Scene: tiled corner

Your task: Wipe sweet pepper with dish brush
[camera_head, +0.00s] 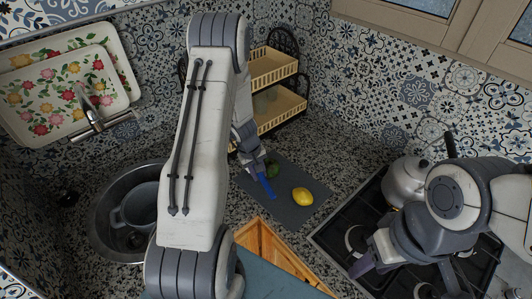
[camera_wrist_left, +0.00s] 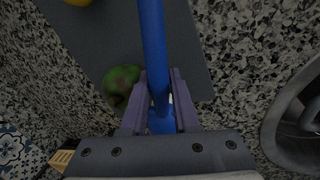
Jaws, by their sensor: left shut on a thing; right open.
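My left gripper (camera_head: 250,163) is shut on the blue handle of the dish brush (camera_head: 265,185), over the dark grey board. In the left wrist view my gripper's fingers (camera_wrist_left: 158,100) close around the blue handle (camera_wrist_left: 153,45); the brush head is not clearly seen. A rounded green and reddish item (camera_head: 272,169), likely the sweet pepper, lies on the board close beside the gripper. It also shows in the left wrist view (camera_wrist_left: 121,80), left of the fingers and apart from them. My right gripper (camera_head: 400,268) is open and empty above the stove.
A yellow, lemon-like fruit (camera_head: 302,196) lies on the board (camera_head: 285,212). A kettle (camera_head: 405,180) stands on the stove (camera_head: 335,235) at right. A sink (camera_head: 103,232) with a pot is at left. A two-tier rack (camera_head: 283,105) stands behind. Floral trays (camera_head: 55,92) lean at back left.

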